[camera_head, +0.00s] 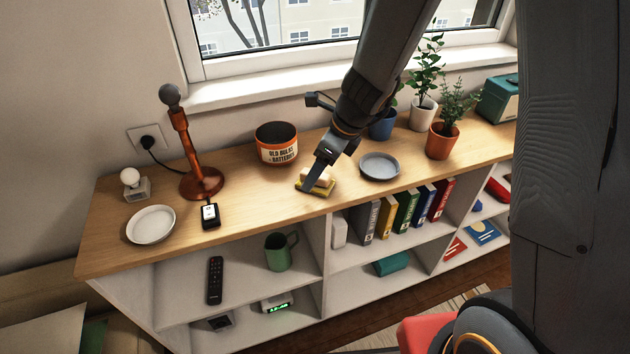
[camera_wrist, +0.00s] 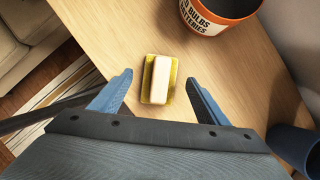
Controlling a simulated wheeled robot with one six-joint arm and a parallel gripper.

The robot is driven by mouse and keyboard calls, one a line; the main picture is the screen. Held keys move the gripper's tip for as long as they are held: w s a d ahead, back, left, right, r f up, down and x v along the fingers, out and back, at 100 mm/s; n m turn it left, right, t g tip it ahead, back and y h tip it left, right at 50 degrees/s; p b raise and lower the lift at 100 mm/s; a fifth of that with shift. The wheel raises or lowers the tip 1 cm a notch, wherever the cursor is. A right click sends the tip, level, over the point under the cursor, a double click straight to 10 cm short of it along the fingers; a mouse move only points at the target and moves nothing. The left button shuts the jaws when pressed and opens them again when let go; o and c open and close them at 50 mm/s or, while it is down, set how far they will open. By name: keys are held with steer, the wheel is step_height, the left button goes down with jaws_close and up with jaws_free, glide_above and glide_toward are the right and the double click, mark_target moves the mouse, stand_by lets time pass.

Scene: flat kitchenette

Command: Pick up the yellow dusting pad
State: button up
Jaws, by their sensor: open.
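The yellow dusting pad (camera_head: 315,189) lies on the wooden top of the low shelf unit, near its front edge. It has a pale cream block on top. In the wrist view the pad (camera_wrist: 146,93) lies ahead of and between the two fingers, with bare wood on both sides of it. My gripper (camera_wrist: 158,82) is open and empty, with its blue-grey fingers apart. In the head view my gripper (camera_head: 316,178) is over the pad and hides part of it. I cannot tell the exact height of the fingertips above the wood.
An orange and black bin (camera_head: 277,150) labelled for bulbs and batteries stands behind left. A grey plate (camera_head: 379,166) lies to the right, and a blue pot (camera_head: 383,127) stands behind it. A lamp (camera_head: 203,183), a white plate (camera_head: 151,225) and a black device (camera_head: 210,215) are farther left.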

steer(key=shift+x, duration=1.2)
steer(key=c, duration=1.2)
step_height(320, 180, up, 10)
steer(key=shift+p, duration=0.65)
steer(key=shift+c, duration=0.2)
